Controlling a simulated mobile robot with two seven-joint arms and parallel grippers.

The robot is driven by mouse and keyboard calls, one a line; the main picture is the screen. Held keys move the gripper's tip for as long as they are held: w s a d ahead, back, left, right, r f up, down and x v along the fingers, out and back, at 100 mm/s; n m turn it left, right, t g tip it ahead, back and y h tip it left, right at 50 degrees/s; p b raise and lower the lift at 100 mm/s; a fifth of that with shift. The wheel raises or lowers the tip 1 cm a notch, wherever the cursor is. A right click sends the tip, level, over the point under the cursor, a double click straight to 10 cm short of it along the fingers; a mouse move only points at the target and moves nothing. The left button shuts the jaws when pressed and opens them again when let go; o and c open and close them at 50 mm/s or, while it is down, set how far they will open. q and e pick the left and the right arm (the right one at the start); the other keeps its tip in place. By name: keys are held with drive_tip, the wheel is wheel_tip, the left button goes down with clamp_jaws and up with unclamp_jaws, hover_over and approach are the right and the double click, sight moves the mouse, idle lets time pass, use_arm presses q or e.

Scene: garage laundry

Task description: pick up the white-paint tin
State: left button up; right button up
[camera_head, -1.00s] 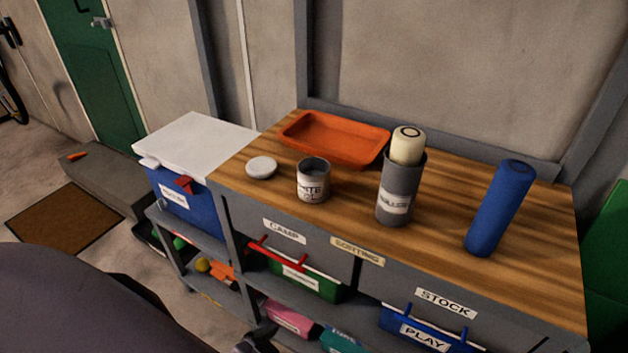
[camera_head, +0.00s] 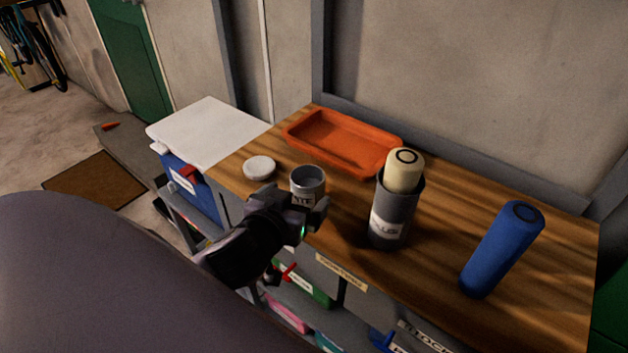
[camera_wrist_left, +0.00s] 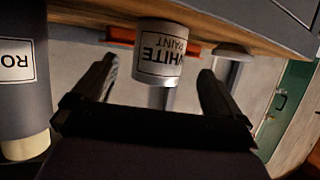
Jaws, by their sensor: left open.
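The white-paint tin (camera_head: 308,181) is a small grey, open-topped can with a white label. It stands upright on the wooden bench top near its front edge. My left gripper (camera_head: 300,207) is open at the tin's near side and hides its lower part in the head view. In the left wrist view, which is upside down, the tin (camera_wrist_left: 158,58) shows its "WHITE PAINT" label between and beyond the two spread fingers (camera_wrist_left: 158,72). I cannot tell whether a finger touches it. My right gripper is not in view.
A white round lid (camera_head: 259,167) lies left of the tin. An orange tray (camera_head: 345,142) is behind it.

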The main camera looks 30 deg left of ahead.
sight(313, 183)
use_arm(q)
drive_tip(key=shift+p+x, duration=0.5)
drive_tip(key=shift+x, duration=2.9)
drive_tip(key=shift+d+f, duration=0.1)
drive_tip(key=shift+f, duration=0.05)
drive_tip(key=c, duration=1.1)
